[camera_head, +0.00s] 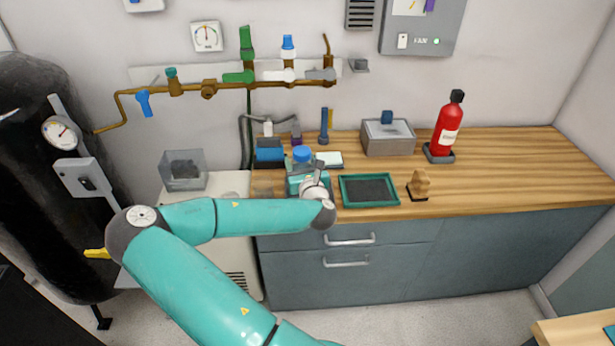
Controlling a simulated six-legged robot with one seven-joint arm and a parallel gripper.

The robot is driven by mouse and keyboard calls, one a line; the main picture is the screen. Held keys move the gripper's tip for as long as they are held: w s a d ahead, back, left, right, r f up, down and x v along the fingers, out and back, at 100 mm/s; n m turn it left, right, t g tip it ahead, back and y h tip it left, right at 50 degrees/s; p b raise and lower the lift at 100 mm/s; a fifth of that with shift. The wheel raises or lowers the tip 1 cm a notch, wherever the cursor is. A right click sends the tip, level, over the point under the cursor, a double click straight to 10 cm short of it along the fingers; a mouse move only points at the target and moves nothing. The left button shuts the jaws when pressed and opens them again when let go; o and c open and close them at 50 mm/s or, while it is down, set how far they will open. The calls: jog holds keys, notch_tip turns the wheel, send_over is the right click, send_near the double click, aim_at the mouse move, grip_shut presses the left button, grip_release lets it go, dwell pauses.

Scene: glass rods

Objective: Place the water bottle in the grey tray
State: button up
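A blue cap (303,155), which looks like the top of the water bottle, shows on the wooden counter just behind the end of my arm. Most of what is below the cap is hidden by my wrist. My gripper (315,175) is at the counter's front left part, very close to the cap. Its fingers are too small and covered to tell if they touch or hold the bottle. A shallow tray (395,192) with a green rim and dark grey inside lies flat to the right of my gripper. It looks empty.
A small wooden piece (420,185) stands right of the tray. Behind are a grey box (390,139) and a red bottle (449,127) on a dark base. A clear container (183,171) is at left. The counter's right side is bare.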

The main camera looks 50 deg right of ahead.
jog(key=shift+w+d+f, duration=0.2)
jog(key=shift+d+f, duration=0.6)
jog(key=shift+f, duration=0.7)
jog(key=shift+w+d+f, duration=0.25)
jog(key=shift+d+f, duration=0.6)
jog(key=shift+f, duration=0.65)
jog(key=shift+w+d+f, duration=0.2)
jog(key=shift+d+f, duration=0.6)
jog(key=shift+f, duration=0.7)
jog(key=shift+f, duration=0.15)
jog(key=o, duration=1.1)
jog(key=shift+o, duration=0.2)
jog(key=shift+s, duration=0.1)
jog(key=v, duration=1.2)
